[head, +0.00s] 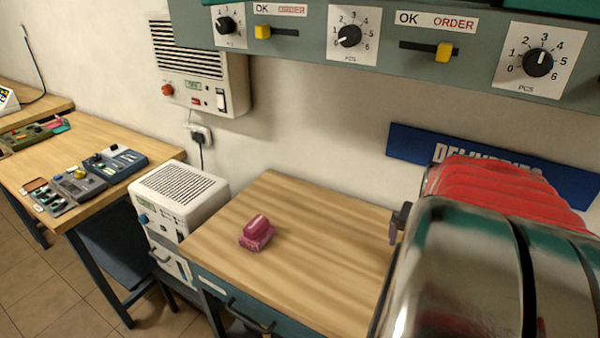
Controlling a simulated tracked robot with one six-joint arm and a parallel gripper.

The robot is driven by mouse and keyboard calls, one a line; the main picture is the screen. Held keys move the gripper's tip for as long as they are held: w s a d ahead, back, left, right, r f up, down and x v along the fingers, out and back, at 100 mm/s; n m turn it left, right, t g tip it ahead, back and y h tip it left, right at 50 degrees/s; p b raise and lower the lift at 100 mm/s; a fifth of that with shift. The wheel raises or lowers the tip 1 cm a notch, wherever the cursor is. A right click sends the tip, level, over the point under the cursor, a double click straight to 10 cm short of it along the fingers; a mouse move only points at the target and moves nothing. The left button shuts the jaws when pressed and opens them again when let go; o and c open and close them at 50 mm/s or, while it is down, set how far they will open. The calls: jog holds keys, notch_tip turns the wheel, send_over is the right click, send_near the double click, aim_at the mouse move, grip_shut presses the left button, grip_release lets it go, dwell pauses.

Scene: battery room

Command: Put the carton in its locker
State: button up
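I cannot make out a carton or a locker in the head view. A large shiny metal body with red ribbed sections at the right, which looks like my own arm, covers part of the counter and wall. A small dark piece with a mauve lower part shows at its left edge. It may be part of my gripper, but I cannot tell whether the gripper is open or shut, or whether it holds anything. A blue sign reading "DELIVERIES" (408,143), partly covered, is on the wall behind.
A small pink object (257,232) sits on the wooden counter (320,270), otherwise largely clear. A white vented unit (180,200) stands left of it. A panel with dials and yellow sliders (380,38) overhangs above. Another table (130,135) holds several devices. Floor shows lower left.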

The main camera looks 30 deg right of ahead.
jog(key=shift+w+a, duration=0.2)
jog(key=shift+a, duration=0.05)
jog(key=c, duration=0.3)
jog(key=shift+n+t+y, duration=0.4)
jog(key=shift+n+y, duration=0.2)
jog(key=shift+n, duration=0.3)
jog(key=w+a, duration=0.1)
jog(key=a, duration=0.1)
jog(key=w+a, duration=0.2)
jog(key=a, duration=0.1)
jog(key=w+a, duration=0.2)
jog(key=shift+a+r, duration=0.2)
jog(key=shift+a, duration=0.15)
jog(key=c, duration=0.4)
jog(key=a+r+n+t+y, duration=0.1)
jog(key=a+r+n, duration=0.1)
jog(key=a, duration=0.7)
jog(key=a+r+n+t+y, duration=0.1)
jog(key=a+n, duration=0.4)
jog(key=a, duration=0.5)
jog(key=w+a+r+n, duration=0.1)
jog(key=a+r+n, duration=0.2)
jog(key=a, duration=0.6)
jog(key=shift+a+r+n+t+y, duration=0.25)
jog(key=shift+r+n+t+y, duration=0.15)
jog(key=shift+r, duration=0.05)
jog(key=shift+c, duration=0.3)
